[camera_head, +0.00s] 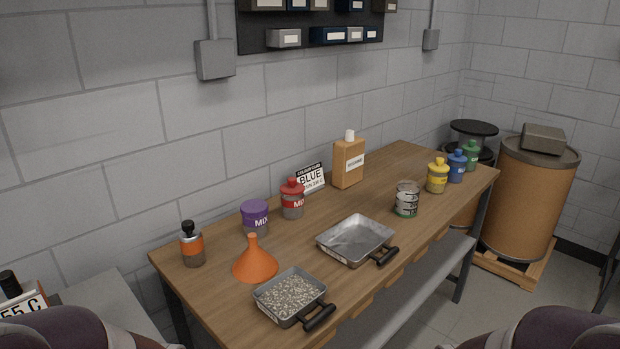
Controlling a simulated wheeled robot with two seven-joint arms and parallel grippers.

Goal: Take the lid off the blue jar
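The blue jar (456,168) stands upright at the far right end of the wooden bench (410,158). Its blue lid (457,154) with a knob is on it. A yellow-lidded jar (437,177) stands just to its left and a green-lidded jar (470,156) just to its right, both close to it. Purple parts, likely my arms, show at the bottom left and bottom right edges. Neither of my grippers is in view.
A tin can (406,199), an empty metal pan (352,240), a pan of pellets (289,294), an orange funnel (255,262), red (292,200) and purple (255,217) jars, a tan bottle (348,163) and a "BLUE" card (311,179) stand on the bench. Drums (526,195) stand beyond its right end.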

